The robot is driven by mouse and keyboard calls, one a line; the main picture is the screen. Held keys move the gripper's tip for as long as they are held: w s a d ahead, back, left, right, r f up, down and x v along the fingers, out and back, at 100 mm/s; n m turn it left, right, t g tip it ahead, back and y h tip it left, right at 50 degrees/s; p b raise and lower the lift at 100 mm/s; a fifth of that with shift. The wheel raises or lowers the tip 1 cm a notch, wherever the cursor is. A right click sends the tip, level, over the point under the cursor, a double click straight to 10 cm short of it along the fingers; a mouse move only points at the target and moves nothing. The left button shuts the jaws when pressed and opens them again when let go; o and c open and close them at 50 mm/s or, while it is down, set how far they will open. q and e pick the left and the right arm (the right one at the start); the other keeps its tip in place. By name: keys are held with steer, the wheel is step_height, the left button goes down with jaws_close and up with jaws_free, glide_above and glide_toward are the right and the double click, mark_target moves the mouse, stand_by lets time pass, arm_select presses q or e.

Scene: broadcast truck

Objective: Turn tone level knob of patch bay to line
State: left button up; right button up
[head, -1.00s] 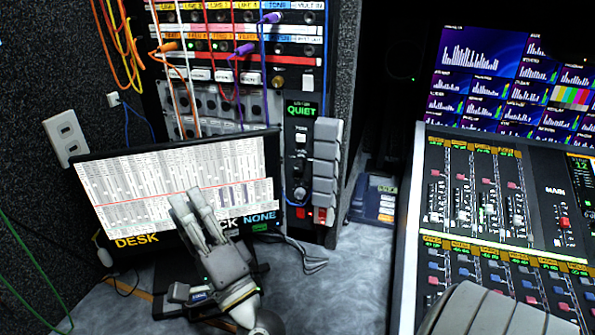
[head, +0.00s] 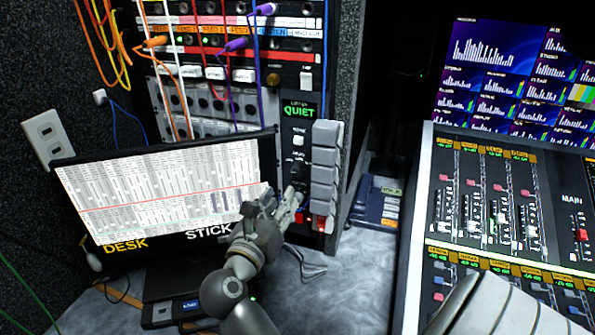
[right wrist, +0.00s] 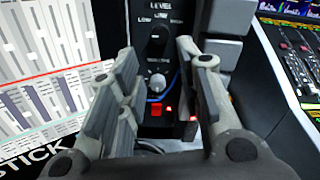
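The narrow black panel (head: 287,129) with a green QUIET display (head: 298,111) stands at the right of the patch bay rack. In the right wrist view, a black knob (right wrist: 158,41) sits under a LEVEL label with LOW readable at its left; its pointer setting is unclear. A smaller silver knob (right wrist: 157,83) lies below it. My right gripper (head: 293,194) is in front of the panel's lower part. It also shows in the right wrist view (right wrist: 157,57), fingers apart and empty, the knobs seen through the gap. I cannot tell whether it touches anything. My left gripper is out of view.
A monitor (head: 160,190) stands left of my right gripper. Grey blocks (head: 325,165) stick out right of the panel. Patch cables (head: 165,70) hang over the rack at upper left. A mixing console (head: 480,190) fills the right.

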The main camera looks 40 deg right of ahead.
mark_target(296, 173)
steer(key=p+x, duration=0.1)
steer(key=x, duration=0.9)
steer(key=shift+r, duration=0.1)
jaws_close()
